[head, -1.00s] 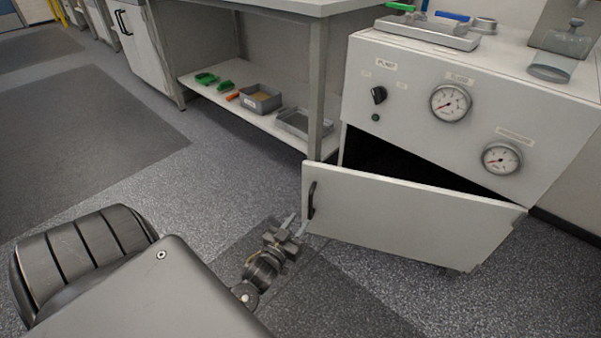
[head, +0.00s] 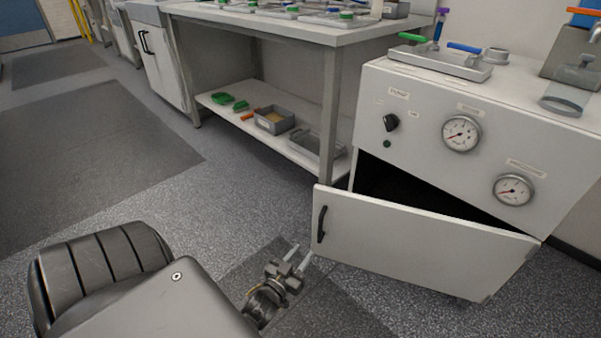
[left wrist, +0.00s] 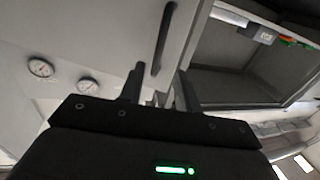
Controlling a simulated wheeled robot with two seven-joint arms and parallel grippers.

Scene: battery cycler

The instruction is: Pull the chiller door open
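The white chiller door (head: 415,240) stands partly open below the front of the chiller (head: 425,150), with a dark gap above it. Its black handle (head: 322,224) is upright near the door's left edge. My left gripper (head: 298,259) is low and just left of the door, below the handle and apart from it. In the left wrist view, the fingers of my left gripper (left wrist: 160,88) are spread with nothing gripped. The handle (left wrist: 162,40) shows beyond them, in line with the gap between them. My right gripper is not in view.
A workbench (head: 335,110) with a lower shelf (head: 222,108) stands left of the chiller, its front leg close to the door's left edge. The shelf holds a grey bin (head: 274,120) and green items.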

